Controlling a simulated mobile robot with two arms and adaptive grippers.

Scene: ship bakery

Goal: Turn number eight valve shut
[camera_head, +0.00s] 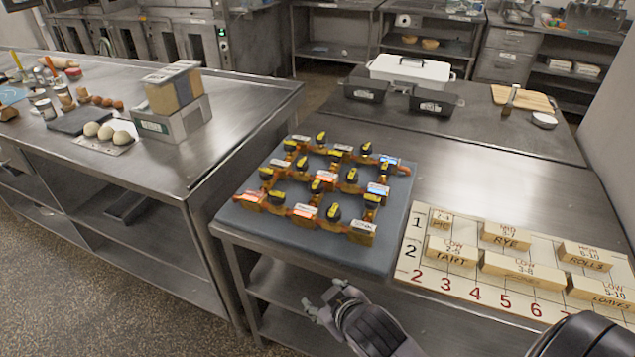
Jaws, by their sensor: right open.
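A brass valve manifold (305,208) lies on a grey mat (345,257) on the steel table. It carries several valves with black and yellow handles, such as one at the front (334,212), and small white, red and blue labels. The label numbers are too small to read, so I cannot tell which valve is number eight. The handles point in differing directions. My right gripper (323,298) is open and empty. It shows below the mat's front edge in the picture, apart from the valves. My left gripper is not in view.
A numbered board (432,262) with wooden blocks lies right of the mat. Black bins (432,103) and a white box (410,69) stand behind. A left counter (225,115) holds boxes, eggs and jars. A gap of floor separates it from the back shelves.

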